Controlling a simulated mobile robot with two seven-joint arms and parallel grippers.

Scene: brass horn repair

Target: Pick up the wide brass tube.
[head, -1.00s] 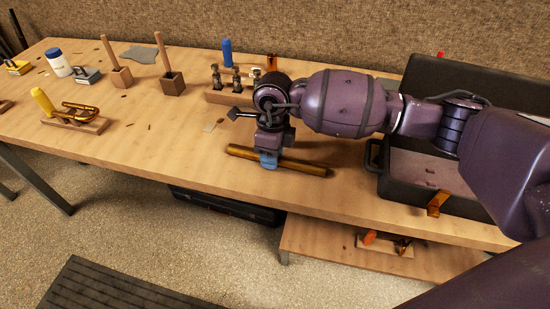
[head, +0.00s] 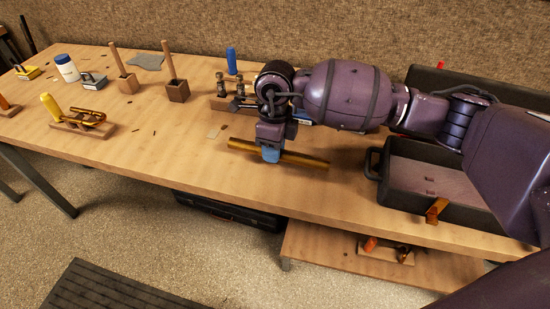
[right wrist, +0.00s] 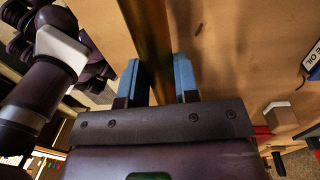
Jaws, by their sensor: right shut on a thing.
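The wide brass tube (head: 306,160) is a long golden cylinder held roughly level above the front part of the workbench, a little clear of the wood. My right gripper (head: 270,155) comes down on it from above, with blue fingertips shut around it near its middle. In the right wrist view the tube (right wrist: 148,35) runs between the two blue fingers (right wrist: 157,80). Part of the tube is hidden by the fingers. My left gripper is not in view.
An open black case (head: 408,200) stands on the workbench (head: 130,160) to the right. Two wooden blocks with upright rods (head: 177,90) and a yellow-handled piece on a wooden stand (head: 75,128) are to the left. A lower shelf (head: 320,248) is below the front edge.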

